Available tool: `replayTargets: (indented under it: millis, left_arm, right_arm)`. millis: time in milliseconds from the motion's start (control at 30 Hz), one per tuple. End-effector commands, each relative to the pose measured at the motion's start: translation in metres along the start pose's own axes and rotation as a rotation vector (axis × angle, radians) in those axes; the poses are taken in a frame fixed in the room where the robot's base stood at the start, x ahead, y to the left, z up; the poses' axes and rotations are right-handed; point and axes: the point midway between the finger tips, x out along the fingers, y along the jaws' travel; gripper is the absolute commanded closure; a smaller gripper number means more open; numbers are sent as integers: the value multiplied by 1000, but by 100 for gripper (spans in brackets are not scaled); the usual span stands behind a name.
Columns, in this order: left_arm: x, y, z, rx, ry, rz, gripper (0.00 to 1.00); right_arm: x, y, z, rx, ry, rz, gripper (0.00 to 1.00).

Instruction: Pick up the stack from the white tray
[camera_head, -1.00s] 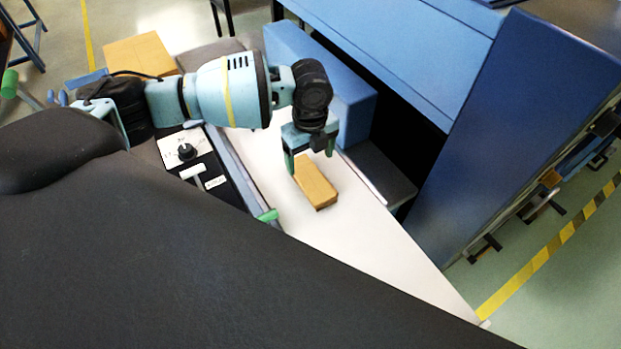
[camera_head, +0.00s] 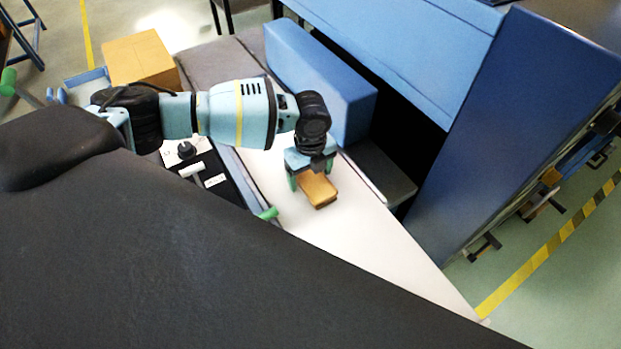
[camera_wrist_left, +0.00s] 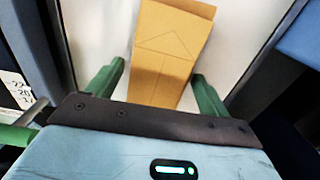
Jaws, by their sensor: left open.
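The stack (camera_head: 319,191) is a small brown kraft block lying on the white tray (camera_head: 350,240). My left gripper (camera_head: 312,186) is over its near-arm end, pointing down, with green fingers. In the left wrist view the stack (camera_wrist_left: 168,55) shows a flat brown top with faint fold lines and lies between the two open fingers (camera_wrist_left: 158,85). A gap shows on each side, so the fingers are apart from it there. The gripper body hides the stack's lower end. My right gripper is in neither view.
A blue block-shaped housing (camera_head: 320,80) stands close behind the arm. A black panel with a knob (camera_head: 186,150) lies left of the tray. A cardboard box (camera_head: 140,58) stands at the back left. The tray's lower right part is bare.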

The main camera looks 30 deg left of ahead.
Motion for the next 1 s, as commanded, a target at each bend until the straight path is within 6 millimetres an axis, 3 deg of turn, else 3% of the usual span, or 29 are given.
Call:
replayTargets:
  millis: [33, 433, 767, 1000]
  left_arm:
    - [0, 0, 0, 0, 0, 0, 21]
    - [0, 0, 0, 0, 0, 0, 72]
    - [-4, 0, 0, 0, 0, -2, 73]
    - [-26, -1, 0, 2, 0, -4, 73]
  right_arm:
    - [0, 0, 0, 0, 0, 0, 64]
    - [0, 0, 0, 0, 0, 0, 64]
    - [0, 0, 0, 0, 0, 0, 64]
    - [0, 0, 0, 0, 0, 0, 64]
